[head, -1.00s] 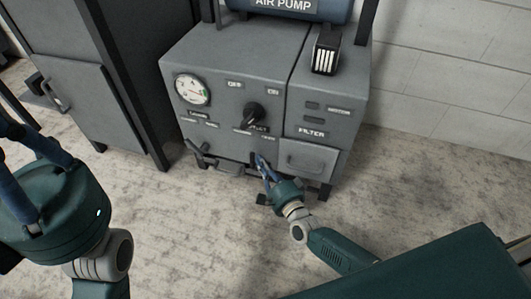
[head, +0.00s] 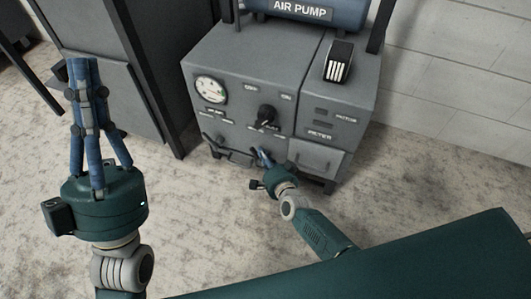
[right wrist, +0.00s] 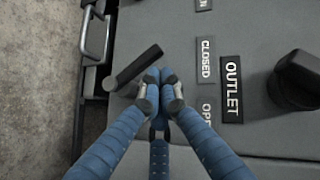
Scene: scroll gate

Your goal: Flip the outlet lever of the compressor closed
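The compressor is a grey cabinet (head: 225,55) with a blue tank marked AIR PUMP (head: 300,12) on top. In the head view the right gripper (head: 262,155) covers the lever. My left gripper (head: 82,65) points up at the left, fingers drawn together, empty.
A black knob (head: 266,115) stands above the outlet labels, and a gauge (head: 210,90) is at the upper left of the panel. Another lever (head: 212,143) and a drawer handle (right wrist: 97,35) are close by. A dark cabinet (head: 110,60) stands left; floor in front is clear.

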